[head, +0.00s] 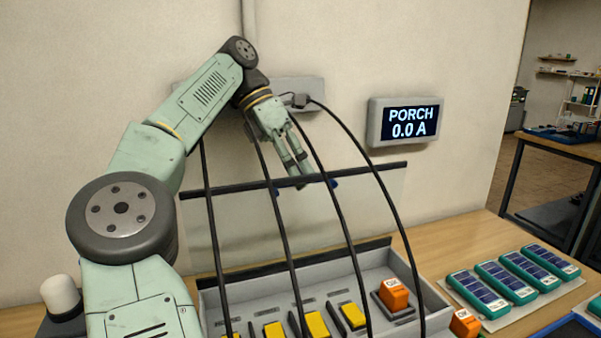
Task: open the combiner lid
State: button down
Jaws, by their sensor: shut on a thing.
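The combiner box (300,278) is a grey open-topped tray on the bench. Its lid (225,235) is a clear panel with a black bar (375,169) along its top edge. The lid stands raised, roughly upright, at the rear of the box near the wall. My gripper (303,178) points down at the middle of that bar, between two small dark blue parts, and is shut on the lid's edge. The exact contact is hard to see at this size.
Several black cables (335,205) arch down from a wall bracket in front of the lid. Yellow blocks (317,325) and an orange one (393,294) sit in the box. Another orange block (465,322) is outside it. Teal packs (505,281) lie at right. A wall display (410,122) reads "PORCH 0.0 A".

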jog(key=shift+a+f, duration=0.15)
jog(key=shift+f, duration=0.35)
jog(key=c, duration=2.1)
grip_release()
jog(key=shift+o, duration=1.4)
jog(key=shift+w+f, duration=0.1)
jog(key=shift+w, duration=0.2)
jog(key=shift+o, duration=0.8)
jog(key=shift+s+r, duration=0.1)
jog(key=shift+r, duration=0.15)
jog(key=shift+s, duration=0.1)
